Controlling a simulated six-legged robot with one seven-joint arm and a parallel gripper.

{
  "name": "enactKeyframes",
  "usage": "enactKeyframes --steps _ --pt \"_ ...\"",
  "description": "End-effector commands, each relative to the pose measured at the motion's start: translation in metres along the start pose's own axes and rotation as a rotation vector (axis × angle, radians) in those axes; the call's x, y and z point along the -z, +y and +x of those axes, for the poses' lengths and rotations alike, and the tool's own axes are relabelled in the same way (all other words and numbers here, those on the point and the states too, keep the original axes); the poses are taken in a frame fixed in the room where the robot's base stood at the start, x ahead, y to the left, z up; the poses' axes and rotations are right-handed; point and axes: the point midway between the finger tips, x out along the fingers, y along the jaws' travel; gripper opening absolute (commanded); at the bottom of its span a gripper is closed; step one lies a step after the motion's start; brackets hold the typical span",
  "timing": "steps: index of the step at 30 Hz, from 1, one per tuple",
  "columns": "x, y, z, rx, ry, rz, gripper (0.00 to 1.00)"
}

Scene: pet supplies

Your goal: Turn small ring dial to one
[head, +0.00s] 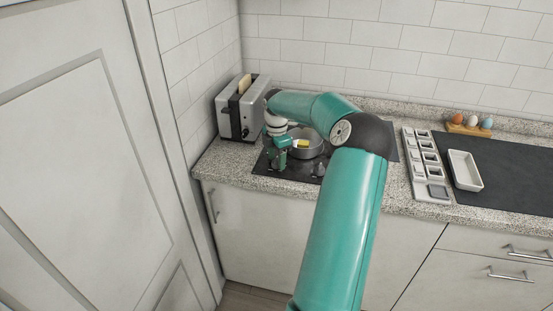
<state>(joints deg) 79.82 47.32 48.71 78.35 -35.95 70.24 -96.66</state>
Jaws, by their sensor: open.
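The black cooktop (264,169) lies on the counter near the left wall. One dark dial (319,170) stands at its front edge, to the right of my gripper. My gripper (280,159) is open, low over the front left part of the cooktop. It covers the spot where another dial may be; I cannot tell whether it touches one. Dial markings are too small to read. A grey pan (311,150) with a yellow piece (300,143) sits on the cooktop just right of and behind my gripper.
A silver toaster (232,118) with bread stands left of the cooktop. Right of my arm are a tray of small compartments (411,135), a white dish (463,168), a dark mat (520,180) and eggs in a wooden holder (466,130). A white door (80,150) is at left.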

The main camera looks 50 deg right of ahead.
Motion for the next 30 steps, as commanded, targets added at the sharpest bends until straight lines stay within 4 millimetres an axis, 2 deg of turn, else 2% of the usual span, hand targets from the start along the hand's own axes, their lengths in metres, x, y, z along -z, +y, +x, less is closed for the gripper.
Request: enactKeyframes --steps 10,11,17,30 --pt "0.0002 0.0001 0.0058 -0.001 0.000 0.000 0.53" --pt "0.0002 0.0001 0.0058 -0.001 0.000 0.000 0.49" --pt "0.0002 0.0001 0.0056 -0.001 0.000 0.000 0.10" --pt "0.0006 0.0003 0.0052 0.000 -0.001 0.066 0.08"
